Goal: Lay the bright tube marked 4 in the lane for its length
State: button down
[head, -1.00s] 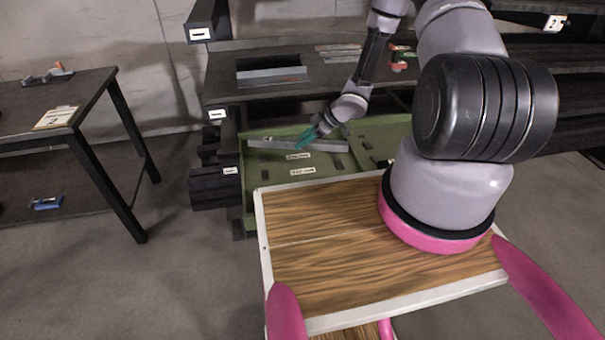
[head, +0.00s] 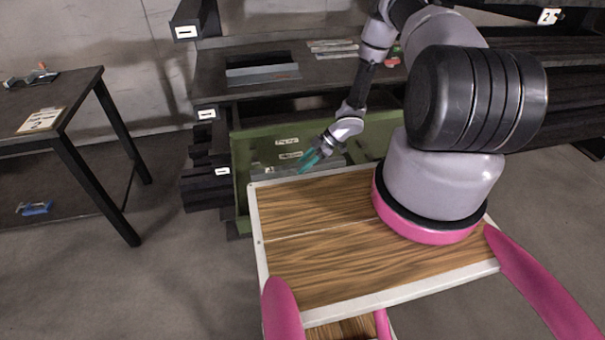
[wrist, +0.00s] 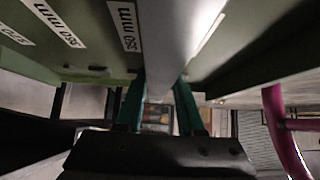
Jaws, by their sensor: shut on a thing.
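My gripper (head: 312,160) has teal fingers, shut on a long pale metal tube over the near part of the green tray (head: 243,150). Two more labels lie farther left there. In the head view, two labels (head: 288,148) show beyond the tube, which is partly hidden by my gripper and the wooden deck. I cannot see a 4 on the tube, nor tell whether it touches the lane floor.
A dark bench (head: 330,78) with a recessed tray (head: 262,73) stands behind the green tray. Dark racks (head: 207,180) stand at its left. A separate table (head: 62,100) stands at the far left. Clear floor lies between.

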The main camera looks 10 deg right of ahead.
jog(key=shift+f, duration=2)
jog(key=shift+f, duration=0.1)
jog(key=c, duration=0.5)
grip_release()
jog(key=v, duration=1.2)
